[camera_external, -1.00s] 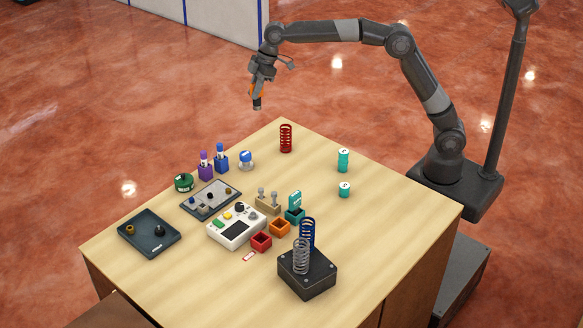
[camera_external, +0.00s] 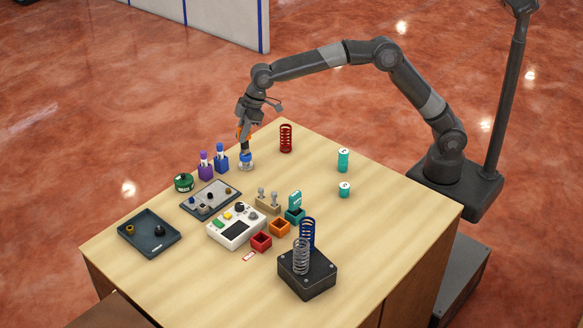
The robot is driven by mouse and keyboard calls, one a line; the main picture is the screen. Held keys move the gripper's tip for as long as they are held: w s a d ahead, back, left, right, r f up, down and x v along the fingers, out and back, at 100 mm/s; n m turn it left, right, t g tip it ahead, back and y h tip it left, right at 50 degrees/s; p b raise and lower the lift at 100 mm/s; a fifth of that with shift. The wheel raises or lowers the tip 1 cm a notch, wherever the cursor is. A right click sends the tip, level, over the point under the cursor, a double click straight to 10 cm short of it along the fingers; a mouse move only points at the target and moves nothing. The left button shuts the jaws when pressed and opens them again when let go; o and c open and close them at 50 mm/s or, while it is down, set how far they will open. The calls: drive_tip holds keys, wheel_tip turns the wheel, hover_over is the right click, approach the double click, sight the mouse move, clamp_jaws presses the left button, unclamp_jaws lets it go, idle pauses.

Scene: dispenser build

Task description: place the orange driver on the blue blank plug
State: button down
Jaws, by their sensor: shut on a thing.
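The blue blank plug (camera_external: 246,164) sits in a pale round holder at the far left part of the table. My gripper (camera_external: 243,134) is shut on the orange driver (camera_external: 238,134), directly above the plug. Only slivers of orange show between my fingers. The driver's dark lower end points down and meets the top of the plug in this view. I cannot tell whether it touches or is just short of it. The lower end partly hides the plug's top.
A blue block (camera_external: 221,164) and a purple block (camera_external: 205,171) with upright pieces stand close left of the plug. A red spring (camera_external: 286,138) stands to its right. A grey tray (camera_external: 211,208) lies in front. The table's back edge is close behind.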

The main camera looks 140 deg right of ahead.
drive_tip(key=shift+f, duration=0.4)
drive_tip(key=shift+f, duration=0.15)
drive_tip(key=c, duration=1.3)
unclamp_jaws()
drive_tip(key=shift+c, duration=0.2)
drive_tip(key=v, duration=1.2)
